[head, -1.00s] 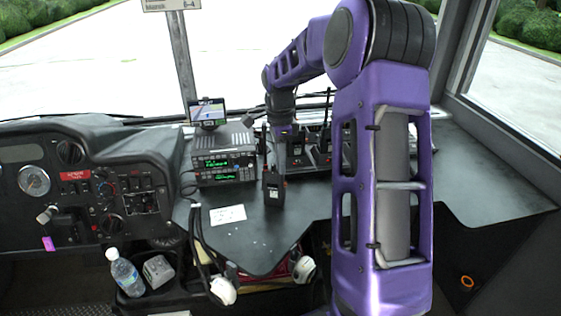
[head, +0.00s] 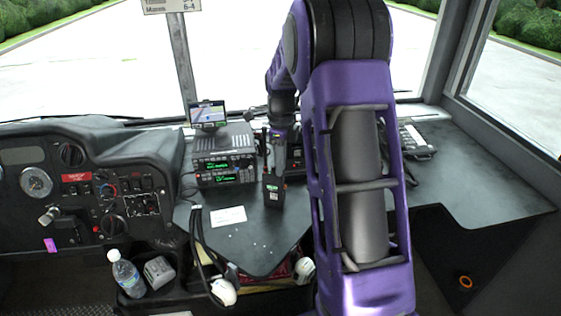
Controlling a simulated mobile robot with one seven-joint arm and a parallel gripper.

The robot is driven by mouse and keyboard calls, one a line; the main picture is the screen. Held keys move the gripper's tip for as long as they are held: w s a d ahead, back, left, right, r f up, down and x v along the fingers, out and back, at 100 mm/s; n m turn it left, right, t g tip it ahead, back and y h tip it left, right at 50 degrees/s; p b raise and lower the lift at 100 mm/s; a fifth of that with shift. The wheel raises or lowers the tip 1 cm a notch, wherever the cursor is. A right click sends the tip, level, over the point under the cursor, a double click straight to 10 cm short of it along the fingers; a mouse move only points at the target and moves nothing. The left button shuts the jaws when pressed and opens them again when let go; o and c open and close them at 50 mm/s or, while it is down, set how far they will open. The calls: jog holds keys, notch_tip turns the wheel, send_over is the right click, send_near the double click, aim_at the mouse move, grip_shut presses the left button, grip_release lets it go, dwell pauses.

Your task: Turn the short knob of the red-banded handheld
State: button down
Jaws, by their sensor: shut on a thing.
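A black handheld radio (head: 272,192) stands upright on the dark desk, with a thin antenna at its top left. A little red shows at its side; the band itself is too small to make out clearly. My gripper (head: 277,163) points down at the top of this handheld, right of the antenna. It is shut at the place of the short knob, which the fingers hide. How far the knob is turned cannot be seen.
A radio unit (head: 224,160) with green displays and a small screen (head: 208,114) stand left of the handheld. A white card (head: 228,215) lies in front. A desk phone (head: 415,142) is at right. My arm hides the desk between.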

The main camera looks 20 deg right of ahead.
jog(key=shift+m+p, duration=0.95)
jog(key=shift+m, duration=1.15)
jog(key=c, duration=0.8)
grip_release()
jog(key=shift+c, duration=0.2)
notch_tip(320, 180, up, 17)
jog(key=p, duration=0.2)
jog(key=shift+d+r, duration=0.2)
jog(key=shift+d, duration=0.1)
jog(key=shift+w, duration=0.15)
